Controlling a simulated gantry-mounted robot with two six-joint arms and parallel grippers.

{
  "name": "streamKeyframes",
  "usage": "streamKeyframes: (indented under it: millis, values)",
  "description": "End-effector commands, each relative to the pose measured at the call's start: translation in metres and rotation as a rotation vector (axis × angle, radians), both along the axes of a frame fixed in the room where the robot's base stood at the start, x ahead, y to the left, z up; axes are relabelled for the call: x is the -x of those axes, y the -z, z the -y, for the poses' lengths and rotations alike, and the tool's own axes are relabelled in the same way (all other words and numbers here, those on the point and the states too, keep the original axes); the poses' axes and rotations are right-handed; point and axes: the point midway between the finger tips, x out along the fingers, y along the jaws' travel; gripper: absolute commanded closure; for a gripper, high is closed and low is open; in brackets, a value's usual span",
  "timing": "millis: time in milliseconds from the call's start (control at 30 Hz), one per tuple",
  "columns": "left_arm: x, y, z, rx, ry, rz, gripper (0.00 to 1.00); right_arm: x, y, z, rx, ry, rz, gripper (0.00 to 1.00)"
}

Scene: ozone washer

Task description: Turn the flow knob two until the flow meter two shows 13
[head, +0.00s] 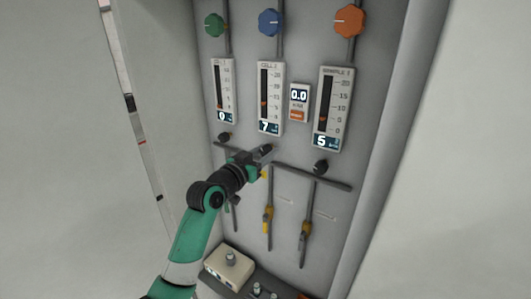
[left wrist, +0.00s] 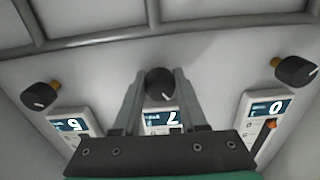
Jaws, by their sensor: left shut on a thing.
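Three flow meters stand side by side on the panel. The middle one, flow meter two (head: 277,100), reads 7 on its display. Flow knob two (head: 266,148) is the small black knob below it. It also shows in the left wrist view (left wrist: 158,84), with a white pointer mark on its face. My left gripper (head: 263,153) reaches in from the lower left and is shut on this knob, one finger on each side. The fingers hide part of the knob's sides. My right gripper is not in view.
The left flow meter (head: 224,88) reads 0 and the right one (head: 333,105) reads 5. Black knobs sit below them, left (head: 224,137) and right (head: 320,167). A grey horizontal pipe (head: 312,176) runs just below the knobs. Green, blue and orange valves are above.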

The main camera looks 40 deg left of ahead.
Motion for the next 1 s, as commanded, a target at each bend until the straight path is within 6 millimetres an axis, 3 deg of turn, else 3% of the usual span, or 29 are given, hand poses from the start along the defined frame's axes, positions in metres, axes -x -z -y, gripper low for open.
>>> streamKeyframes:
  millis: [367, 1000]
  values:
    - [0.0, 0.003, 0.0, -0.199, 0.0, -0.029, 1.0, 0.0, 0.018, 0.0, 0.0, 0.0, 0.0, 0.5]
    - [0.0, 0.002, -0.001, -0.791, 0.0, -0.118, 1.0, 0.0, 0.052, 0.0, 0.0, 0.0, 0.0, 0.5]
